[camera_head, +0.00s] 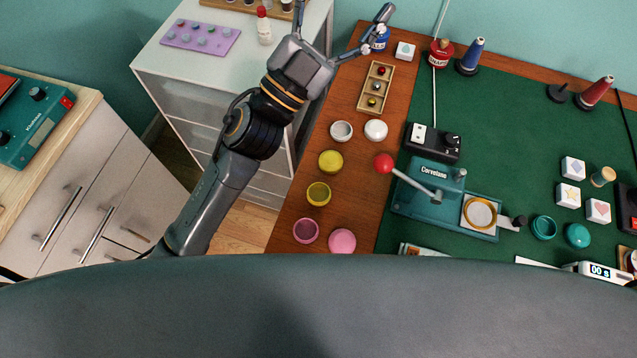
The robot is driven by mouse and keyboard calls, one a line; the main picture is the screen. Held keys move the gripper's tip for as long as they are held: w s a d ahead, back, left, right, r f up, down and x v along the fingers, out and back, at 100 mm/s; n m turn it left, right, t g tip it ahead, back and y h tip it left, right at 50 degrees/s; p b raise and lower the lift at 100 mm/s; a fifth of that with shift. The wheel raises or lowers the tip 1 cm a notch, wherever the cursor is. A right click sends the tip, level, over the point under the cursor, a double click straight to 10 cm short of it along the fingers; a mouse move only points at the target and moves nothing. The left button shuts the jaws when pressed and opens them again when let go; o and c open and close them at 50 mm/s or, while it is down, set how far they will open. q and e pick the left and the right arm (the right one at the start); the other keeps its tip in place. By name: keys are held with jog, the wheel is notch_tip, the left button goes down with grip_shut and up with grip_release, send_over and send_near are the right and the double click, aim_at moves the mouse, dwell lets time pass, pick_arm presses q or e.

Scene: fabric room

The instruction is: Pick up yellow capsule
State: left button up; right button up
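The yellow capsule shows as two separate round pieces on the brown wooden strip of the table, left of the green mat. One piece is a solid-looking yellow dome (331,161); the other is a yellow cup (318,194) with its open side up, just below it. My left gripper (377,30) is at the top of the view, well above the yellow pieces in the picture. Its fingers are spread, with a blue jar (380,42) showing close to them; I cannot tell if they touch it. My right gripper is not in view.
White capsule halves (341,131) and pink ones (342,241) lie in the same column. A wooden tray (362,100) with small balls lies above. The teal press (430,190) with its red-knobbed lever (384,163) stands right of the yellow pieces. A white drawer cabinet (190,75) stands left.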

pick_arm(q)
jog(key=s+d+r+m+g+h, duration=0.1)
jog(key=s+d+m+g+h, duration=0.1)
jog(key=s+d+m+g, duration=0.55)
jog(key=s+d+r+m+g+h, duration=0.1)
jog(key=s+d+m+g, duration=0.2)
jog(key=s+m+g, duration=0.85)
jog(key=m+t+y, duration=0.2)
jog(key=m+y, duration=0.4)
jog(key=y, duration=1.5)
send_over(319, 196)
notch_tip(319, 196, down, 29)
jog(key=shift+d+r, duration=0.1)
jog(key=shift+r, duration=0.05)
jog(key=shift+f+p, duration=0.35)
jog(key=shift+f, duration=2.55)
jog(key=c, duration=0.9)
